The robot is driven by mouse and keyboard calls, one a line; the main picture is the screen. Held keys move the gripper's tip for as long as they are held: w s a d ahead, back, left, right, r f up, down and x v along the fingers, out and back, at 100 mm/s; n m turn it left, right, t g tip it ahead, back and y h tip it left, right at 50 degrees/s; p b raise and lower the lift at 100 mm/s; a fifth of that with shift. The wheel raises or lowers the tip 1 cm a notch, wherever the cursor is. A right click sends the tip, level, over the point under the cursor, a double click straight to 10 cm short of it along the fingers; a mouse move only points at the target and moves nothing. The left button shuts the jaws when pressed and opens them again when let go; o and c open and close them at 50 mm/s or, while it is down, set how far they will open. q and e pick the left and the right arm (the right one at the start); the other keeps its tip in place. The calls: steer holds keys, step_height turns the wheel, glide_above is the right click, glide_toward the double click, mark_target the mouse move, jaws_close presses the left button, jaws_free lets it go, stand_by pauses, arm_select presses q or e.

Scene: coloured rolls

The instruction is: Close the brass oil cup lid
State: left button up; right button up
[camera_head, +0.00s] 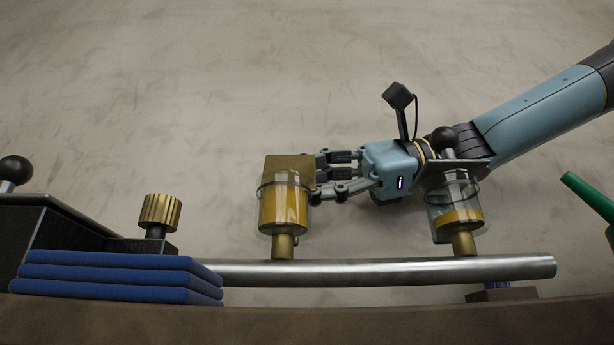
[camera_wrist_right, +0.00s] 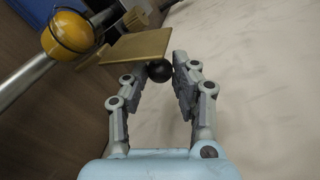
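The brass oil cup (camera_head: 284,207) is a clear cylinder with amber contents on the steel pipe. Its square brass lid (camera_head: 289,168) stands raised at the cup's far side, so the cup is open. In the right wrist view, the lid (camera_wrist_right: 128,47) lies beyond my fingers, with a black ball knob (camera_wrist_right: 159,71) on its near face. My right gripper (camera_head: 330,174) is beside the lid's right edge; its fingers (camera_wrist_right: 155,75) are apart, with the knob between them, close to one finger. I cannot tell whether they touch it. My left gripper is out of view.
A second oil cup (camera_head: 457,208) stands right on the pipe (camera_head: 380,272), with a grey lid (camera_head: 470,165) near my right arm. Blue folded cloths (camera_head: 115,277), a brass knurled knob (camera_head: 160,212) and a dark block (camera_head: 80,240) are left. A green object (camera_head: 588,196) is at far right.

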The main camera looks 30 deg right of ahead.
steer(key=o, duration=0.4)
steer(key=shift+o, duration=0.2)
